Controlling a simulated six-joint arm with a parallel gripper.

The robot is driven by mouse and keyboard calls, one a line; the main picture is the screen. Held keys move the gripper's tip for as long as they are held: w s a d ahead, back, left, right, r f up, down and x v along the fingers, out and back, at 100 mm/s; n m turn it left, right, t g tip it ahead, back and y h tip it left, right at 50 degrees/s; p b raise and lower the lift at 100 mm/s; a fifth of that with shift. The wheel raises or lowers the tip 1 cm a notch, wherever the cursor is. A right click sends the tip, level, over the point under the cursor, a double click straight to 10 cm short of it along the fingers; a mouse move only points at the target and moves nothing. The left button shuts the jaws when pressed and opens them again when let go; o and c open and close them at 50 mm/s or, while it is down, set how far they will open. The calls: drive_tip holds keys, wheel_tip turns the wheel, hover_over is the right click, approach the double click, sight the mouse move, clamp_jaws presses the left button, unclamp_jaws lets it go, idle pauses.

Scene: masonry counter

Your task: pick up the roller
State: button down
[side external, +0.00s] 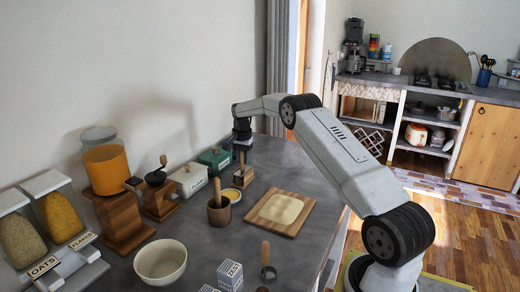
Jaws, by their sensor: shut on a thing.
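My gripper (242,151) points down at the far part of the grey counter, at the end of my outstretched arm. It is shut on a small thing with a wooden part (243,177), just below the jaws. This thing looks brown with a pale face. It is too small and partly covered to tell for sure whether it is the roller, or whether it touches the counter. No other thing in view can be clearly told as a roller.
A wooden board (305,212) with flat dough lies right of a mortar (219,212). A cream bowl (160,262), a wooden-handled tool (266,256) and a labelled block (230,275) stand nearer. A grinder, tins, a jar (105,165) and dispensers line the wall.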

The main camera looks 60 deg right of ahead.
drive_tip(key=shift+r, duration=0.1)
drive_tip(key=shift+r, duration=4.9)
drive_tip(key=c, duration=1)
unclamp_jaws()
clamp_jaws()
drive_tip(key=shift+s, duration=0.1)
drive_tip(key=s+a, duration=0.7)
drive_tip(key=s, duration=0.3)
drive_tip(key=s+a, duration=0.7)
drive_tip(key=s, duration=0.4)
drive_tip(key=shift+a+f, duration=0.25)
drive_tip(key=shift+f, duration=0.2)
